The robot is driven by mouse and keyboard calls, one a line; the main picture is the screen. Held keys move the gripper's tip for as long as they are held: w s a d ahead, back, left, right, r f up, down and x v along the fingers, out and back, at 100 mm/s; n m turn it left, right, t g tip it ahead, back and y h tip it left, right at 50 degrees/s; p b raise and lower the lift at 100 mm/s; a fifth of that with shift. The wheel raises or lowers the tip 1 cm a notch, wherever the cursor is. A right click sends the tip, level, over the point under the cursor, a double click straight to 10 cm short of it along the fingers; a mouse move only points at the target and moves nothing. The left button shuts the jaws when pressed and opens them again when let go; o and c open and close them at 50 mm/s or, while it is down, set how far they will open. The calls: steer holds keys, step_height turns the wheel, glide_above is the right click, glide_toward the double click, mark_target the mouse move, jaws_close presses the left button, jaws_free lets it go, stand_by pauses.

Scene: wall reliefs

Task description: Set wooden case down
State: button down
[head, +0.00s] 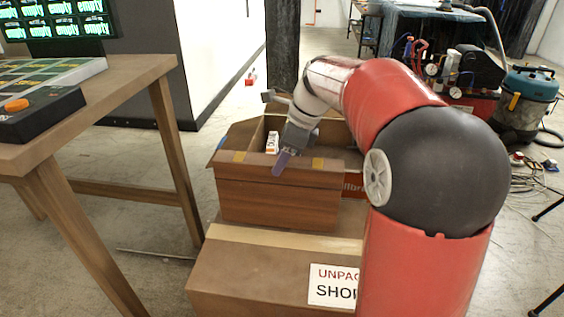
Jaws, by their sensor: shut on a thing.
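The wooden case (278,203) is reddish brown, with yellowish patches near its upper edge. It looks level, at the top of a brown cardboard box (225,272); I cannot tell whether its full weight rests there. My gripper (284,158) points down at the case's upper front edge and is shut on it. One purple finger shows in front of the edge; the other finger is hidden. My forearm covers part of the area behind the case.
A red box (353,186) is partly hidden to the right. A wooden table (120,78) with a black device (38,114) stands at left. A blue vacuum cleaner (531,85) stands back right.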

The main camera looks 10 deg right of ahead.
steer(key=shift+f, duration=0.4)
steer(key=c, duration=0.7)
jaws_free()
steer(key=shift+f, duration=0.1)
